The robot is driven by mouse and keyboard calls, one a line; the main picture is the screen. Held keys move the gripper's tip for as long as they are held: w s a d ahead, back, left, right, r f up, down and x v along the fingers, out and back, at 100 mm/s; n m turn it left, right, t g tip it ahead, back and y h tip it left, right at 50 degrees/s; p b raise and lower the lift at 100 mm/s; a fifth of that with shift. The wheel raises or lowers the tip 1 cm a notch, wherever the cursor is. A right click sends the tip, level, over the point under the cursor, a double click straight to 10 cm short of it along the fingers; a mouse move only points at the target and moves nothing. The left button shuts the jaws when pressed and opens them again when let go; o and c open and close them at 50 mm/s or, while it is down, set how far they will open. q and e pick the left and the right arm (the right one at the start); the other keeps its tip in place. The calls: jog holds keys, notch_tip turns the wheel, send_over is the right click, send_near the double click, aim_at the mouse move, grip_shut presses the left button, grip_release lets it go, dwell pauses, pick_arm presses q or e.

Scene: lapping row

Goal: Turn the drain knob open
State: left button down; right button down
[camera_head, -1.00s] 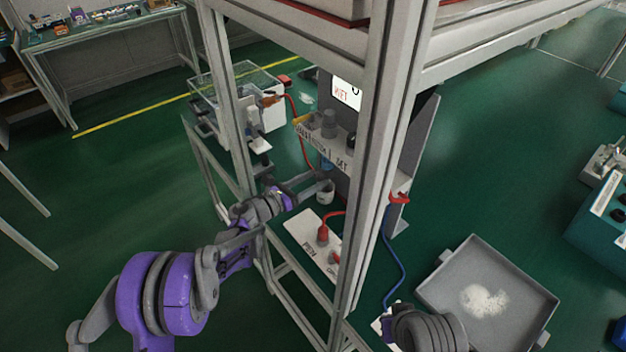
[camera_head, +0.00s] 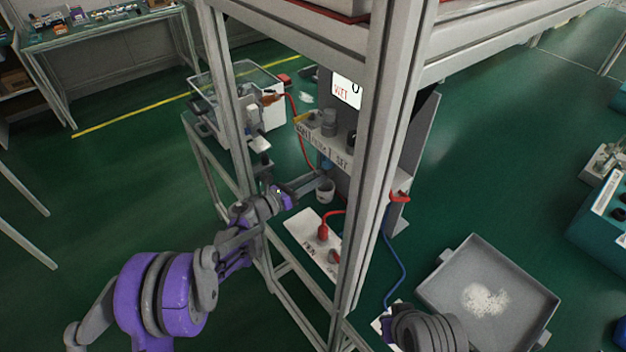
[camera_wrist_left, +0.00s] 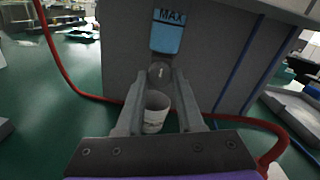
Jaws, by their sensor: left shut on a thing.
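The drain knob (camera_wrist_left: 160,73) is a small round grey knob with a light mark on its face, below a blue sight window (camera_wrist_left: 166,38) labelled MAX. In the left wrist view my left gripper (camera_wrist_left: 159,84) has its two grey fingers closed on the knob, one on each side. In the head view my left gripper (camera_head: 308,182) reaches between the frame posts to the unit's front; the knob is too small to make out there. A white cup (camera_wrist_left: 155,114) stands below the knob; it also shows in the head view (camera_head: 325,191).
Metal frame posts (camera_head: 380,140) stand close to my left arm. A red hose (camera_wrist_left: 88,96) runs behind the fingers. A white plate with a red plug (camera_head: 323,232) lies below. A grey tray (camera_head: 452,285) with white powder is at the right.

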notch_tip(320, 180, down, 2)
jog(key=shift+s+f+b, duration=0.1)
jog(key=shift+s+b, duration=0.05)
jog(key=shift+b, duration=0.7)
pick_arm(q)
jog(key=shift+s+f+n+b, duration=0.1)
jog(key=shift+n+b, duration=0.8)
jog(key=shift+n, duration=2.2)
pick_arm(e)
jog(key=shift+f, duration=0.9)
pick_arm(q)
jog(key=c, duration=0.5)
grip_release()
jog(key=shift+c, duration=0.2)
jog(key=v, duration=1)
jog(key=shift+s+a, duration=0.25)
jog(key=shift+a, duration=0.1)
pick_arm(e)
jog(key=shift+f, duration=0.15)
